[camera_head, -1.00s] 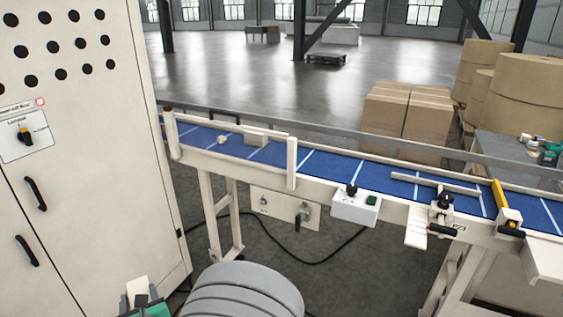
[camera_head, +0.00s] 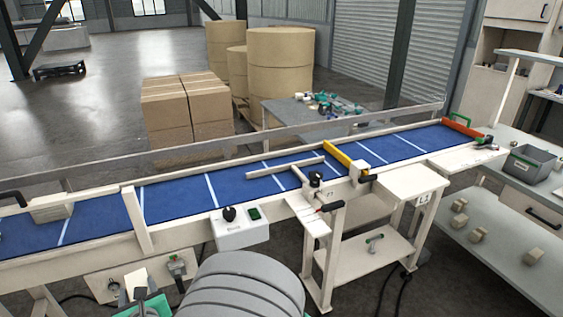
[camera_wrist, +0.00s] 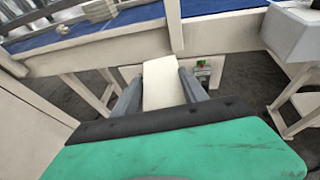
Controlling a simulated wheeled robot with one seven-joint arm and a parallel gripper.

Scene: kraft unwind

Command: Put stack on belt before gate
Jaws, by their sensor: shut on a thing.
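My gripper (camera_wrist: 160,92) is shut on a cream, block-like stack (camera_wrist: 161,78), which sits between the two grey fingers. In the head view the stack (camera_head: 135,286) shows at the lower left, in front of the conveyor's side and apart from the belt. The blue belt (camera_head: 180,197) with white cross lines runs from the left to the upper right. A yellow bar (camera_head: 338,154), which looks like the gate, lies across the belt right of the middle. An orange-red bar (camera_head: 460,126) stands at the belt's far right end.
A cream block (camera_head: 52,209) lies on the belt at the left. A thin rail (camera_head: 285,168) angles over the belt before the yellow bar. A control box (camera_head: 240,229) and a white side shelf (camera_head: 408,184) stick out on the near side. A cream post (camera_head: 137,220) rises at the near edge.

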